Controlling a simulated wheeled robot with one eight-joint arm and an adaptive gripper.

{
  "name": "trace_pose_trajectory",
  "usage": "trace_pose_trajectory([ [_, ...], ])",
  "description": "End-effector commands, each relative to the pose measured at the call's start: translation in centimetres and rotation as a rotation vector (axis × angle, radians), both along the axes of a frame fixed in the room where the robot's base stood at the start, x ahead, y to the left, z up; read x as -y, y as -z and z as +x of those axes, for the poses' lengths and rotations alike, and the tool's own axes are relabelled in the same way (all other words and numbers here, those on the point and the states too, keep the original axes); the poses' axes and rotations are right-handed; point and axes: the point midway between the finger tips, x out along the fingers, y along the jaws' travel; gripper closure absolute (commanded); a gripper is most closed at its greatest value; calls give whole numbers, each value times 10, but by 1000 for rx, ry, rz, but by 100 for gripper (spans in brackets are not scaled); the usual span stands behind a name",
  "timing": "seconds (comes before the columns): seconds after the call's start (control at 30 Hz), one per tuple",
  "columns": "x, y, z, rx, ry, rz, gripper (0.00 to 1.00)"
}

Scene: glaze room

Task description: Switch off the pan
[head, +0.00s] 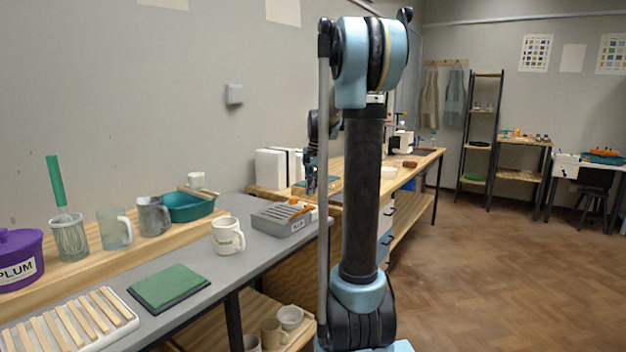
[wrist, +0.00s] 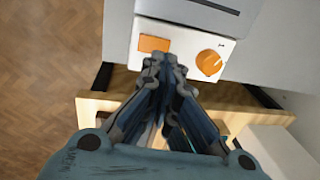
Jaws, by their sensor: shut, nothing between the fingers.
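I cannot tell from this close view whether the panel belongs to the pan, nor whether the switch is on. My gripper (wrist: 164,62) is shut and empty, with its fingertips just in front of the panel, near the lower edge of the switch. Contact cannot be made out. In the head view my gripper (head: 311,188) is small, by the bench, partly behind my arm.
White boxes (head: 270,168) stand on the bench near my gripper. The wooden floor (head: 480,270) at right is clear.

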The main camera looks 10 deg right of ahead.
Motion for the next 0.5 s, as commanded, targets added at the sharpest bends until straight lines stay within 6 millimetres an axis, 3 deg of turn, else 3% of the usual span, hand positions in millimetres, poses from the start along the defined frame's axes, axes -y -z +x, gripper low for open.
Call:
trace_pose_trajectory([
  [0.2,-3,28,3,0,0,0,100],
  [0.5,-4,39,4,0,0,0,100],
])
